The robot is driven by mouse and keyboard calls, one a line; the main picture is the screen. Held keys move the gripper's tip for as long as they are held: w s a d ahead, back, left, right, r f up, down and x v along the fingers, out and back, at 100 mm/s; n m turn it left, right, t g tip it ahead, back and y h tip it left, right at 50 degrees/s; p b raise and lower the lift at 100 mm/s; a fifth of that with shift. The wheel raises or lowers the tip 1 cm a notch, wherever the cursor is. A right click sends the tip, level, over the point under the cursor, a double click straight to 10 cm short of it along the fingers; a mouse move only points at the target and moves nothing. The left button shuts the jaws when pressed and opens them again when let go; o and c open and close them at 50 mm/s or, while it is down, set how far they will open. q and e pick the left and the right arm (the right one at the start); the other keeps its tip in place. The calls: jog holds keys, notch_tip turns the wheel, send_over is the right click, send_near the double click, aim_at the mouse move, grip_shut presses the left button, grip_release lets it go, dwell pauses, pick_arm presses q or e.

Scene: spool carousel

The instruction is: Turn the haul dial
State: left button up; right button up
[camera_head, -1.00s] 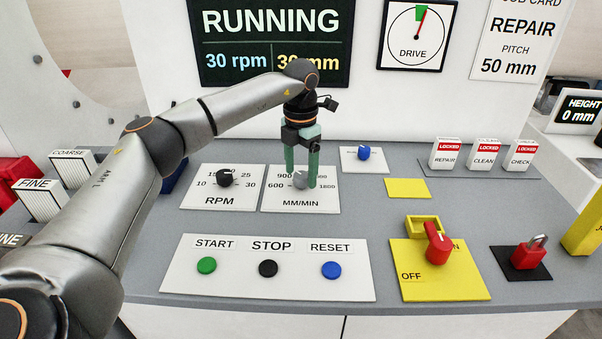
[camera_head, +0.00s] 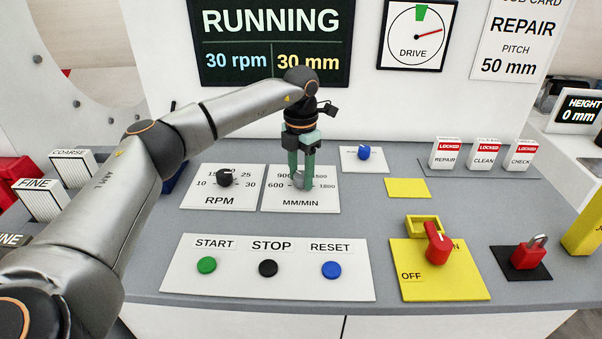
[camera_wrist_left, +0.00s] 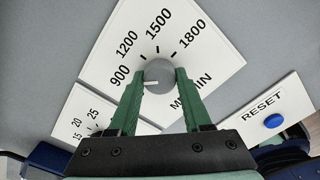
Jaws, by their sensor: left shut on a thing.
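The haul dial is a grey round knob (camera_head: 298,178) on the white MM/MIN plate (camera_head: 285,208), right of the RPM plate. My left gripper (camera_head: 300,184) points down over it and is shut on the knob. In the left wrist view one green finger stands on each side of the knob (camera_wrist_left: 159,72). A white mark on the knob points left, toward the left finger. The 900, 1200, 1500 and 1800 labels show around it. The display (camera_head: 270,45) reads RUNNING, 30 rpm and 30 mm. My right gripper is not in view.
The black RPM knob (camera_head: 224,177) stands close on the left. A blue knob (camera_head: 363,153) is behind on the right. START, STOP and RESET buttons sit on a front plate (camera_head: 268,289). A red switch (camera_head: 437,247) stands on a yellow plate. The DRIVE gauge (camera_head: 416,35) needle points right.

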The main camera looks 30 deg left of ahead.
pick_arm(q)
grip_shut()
jog(key=shift+r, duration=0.1)
jog(key=shift+r+m+p, duration=0.1)
jog(key=shift+m+p, duration=1)
jog(key=shift+m, duration=0.4)
jog(key=m+p, duration=0.1)
jog(key=m, duration=0.2)
jog(key=shift+w+m+p, duration=0.1)
jog(key=shift+m+p, duration=0.4)
jog(key=shift+m, duration=0.9)
jog(key=o, duration=1)
grip_release()
